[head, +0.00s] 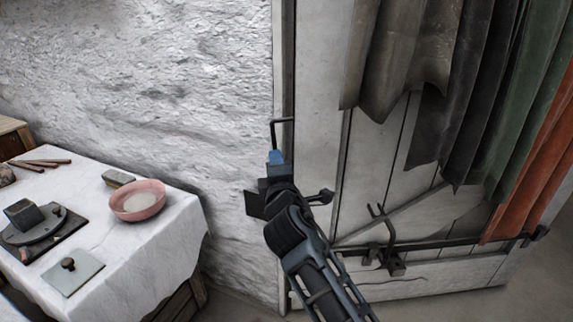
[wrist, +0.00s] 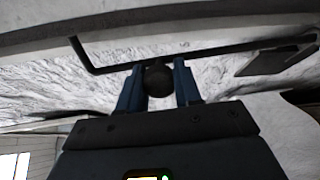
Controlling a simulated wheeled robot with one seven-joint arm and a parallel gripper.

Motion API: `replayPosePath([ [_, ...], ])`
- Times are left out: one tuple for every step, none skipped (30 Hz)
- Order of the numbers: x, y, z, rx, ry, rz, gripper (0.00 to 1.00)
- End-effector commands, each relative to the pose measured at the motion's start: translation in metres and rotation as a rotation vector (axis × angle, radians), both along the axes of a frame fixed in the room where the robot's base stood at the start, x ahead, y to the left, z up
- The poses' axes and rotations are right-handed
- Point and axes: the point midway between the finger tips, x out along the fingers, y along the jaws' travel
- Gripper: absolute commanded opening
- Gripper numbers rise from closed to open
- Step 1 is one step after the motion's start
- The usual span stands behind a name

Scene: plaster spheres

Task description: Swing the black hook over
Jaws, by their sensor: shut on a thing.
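The black hook (head: 273,133) is a thin bent rod at the edge of the door frame in the head view. In the wrist view the hook (wrist: 220,49) runs across the picture, its bent tip at the left. My gripper (head: 276,157) has blue fingers at the hook's lower part. In the wrist view my gripper (wrist: 159,82) is shut on a dark round knob (wrist: 158,80) that sits against the rod and seems part of the hook. The fingers stand on either side of the knob. My gripper and arm hide the hook's lower part in the head view.
A plank door (head: 375,155) with a black latch bar (head: 440,243) stands at the right, cloths (head: 480,90) hanging over it. A rough white wall (head: 150,80) is at the left. A covered table (head: 150,250) holds a pink bowl (head: 138,203) and tools.

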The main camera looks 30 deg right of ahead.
Motion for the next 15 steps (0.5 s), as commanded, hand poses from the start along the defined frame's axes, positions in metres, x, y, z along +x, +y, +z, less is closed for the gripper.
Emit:
replayPosePath([
  [0.0010,0.0023,0.0007,-0.006,0.001,0.002,0.00],
  [0.0012,0.0028,0.0005,-0.010,0.003,0.001,0.00],
  [0.0014,0.0036,0.0004,-0.014,0.004,0.001,0.00],
  [0.0016,0.0040,0.0002,-0.016,0.005,0.001,0.00],
  [0.0017,0.0045,0.0001,-0.018,0.006,0.002,0.00],
  [0.0019,0.0050,0.0001,-0.019,0.006,0.002,0.00],
  [0.0020,0.0053,-0.0001,-0.020,0.007,0.003,0.00],
  [0.0020,0.0054,-0.0001,-0.020,0.007,0.003,0.00],
  [0.0020,0.0058,-0.0001,-0.020,0.007,0.004,0.00],
  [0.0021,0.0060,-0.0001,-0.020,0.007,0.004,0.00],
  [0.0022,0.0061,-0.0001,-0.020,0.007,0.005,0.00],
  [0.0023,0.0064,-0.0002,-0.020,0.007,0.005,0.00],
  [0.0023,0.0066,-0.0002,-0.020,0.007,0.006,0.00],
  [0.0023,0.0068,-0.0002,-0.020,0.006,0.006,0.00],
  [0.0024,0.0071,-0.0002,-0.020,0.006,0.007,0.00],
])
